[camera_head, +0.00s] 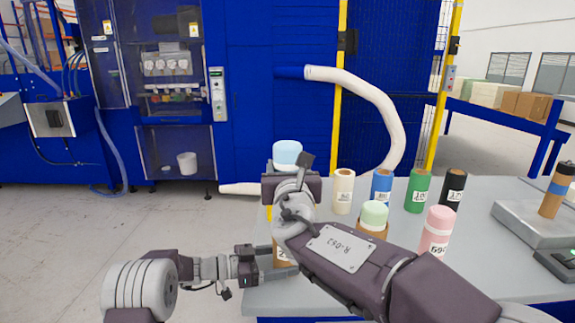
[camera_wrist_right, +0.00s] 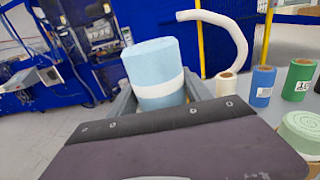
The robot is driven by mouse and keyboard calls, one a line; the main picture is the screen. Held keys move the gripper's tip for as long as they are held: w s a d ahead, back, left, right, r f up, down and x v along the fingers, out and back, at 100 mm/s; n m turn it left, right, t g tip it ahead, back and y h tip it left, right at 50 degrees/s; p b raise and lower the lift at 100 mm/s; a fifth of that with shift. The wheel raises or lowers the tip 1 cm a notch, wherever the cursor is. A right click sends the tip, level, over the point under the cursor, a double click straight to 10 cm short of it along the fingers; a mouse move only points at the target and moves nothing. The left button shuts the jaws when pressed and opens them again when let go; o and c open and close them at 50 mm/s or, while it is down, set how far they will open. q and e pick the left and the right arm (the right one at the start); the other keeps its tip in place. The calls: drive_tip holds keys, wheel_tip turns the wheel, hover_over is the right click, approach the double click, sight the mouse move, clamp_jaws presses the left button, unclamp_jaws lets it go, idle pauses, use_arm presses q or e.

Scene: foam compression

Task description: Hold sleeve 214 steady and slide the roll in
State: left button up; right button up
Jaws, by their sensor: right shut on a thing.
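A light blue foam roll (camera_head: 287,150) with a white band is in my right gripper (camera_head: 291,180), upright or nearly so. In the right wrist view the roll (camera_wrist_right: 152,65) sits between the two fingers and looks slightly tilted; its lower end is hidden. A brown sleeve (camera_head: 281,254) stands at the table's left edge, below the roll in the head view. Only the start of its label, a "2", shows; my right arm hides its upper part. My left gripper (camera_head: 277,264) is at the sleeve from the left, a finger across its front. Its grip is unclear.
Cream (camera_head: 343,192), blue (camera_head: 382,186), green (camera_head: 417,190) and black (camera_head: 452,188) rolls stand behind my right arm. A mint roll (camera_head: 374,214) in a brown sleeve and a pink roll (camera_head: 437,230) are closer. A scale (camera_head: 520,221) bears another sleeve at right.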

drive_tip(key=shift+f, duration=0.1)
idle(0.3)
drive_tip(key=shift+f, duration=1.85)
drive_tip(key=shift+f, duration=0.2)
drive_tip(key=shift+f, duration=1.3)
drive_tip(key=shift+f, duration=0.2)
drive_tip(key=shift+f, duration=0.3)
drive_tip(key=shift+f, duration=0.15)
drive_tip(key=shift+f, duration=0.6)
drive_tip(key=shift+f, duration=0.15)
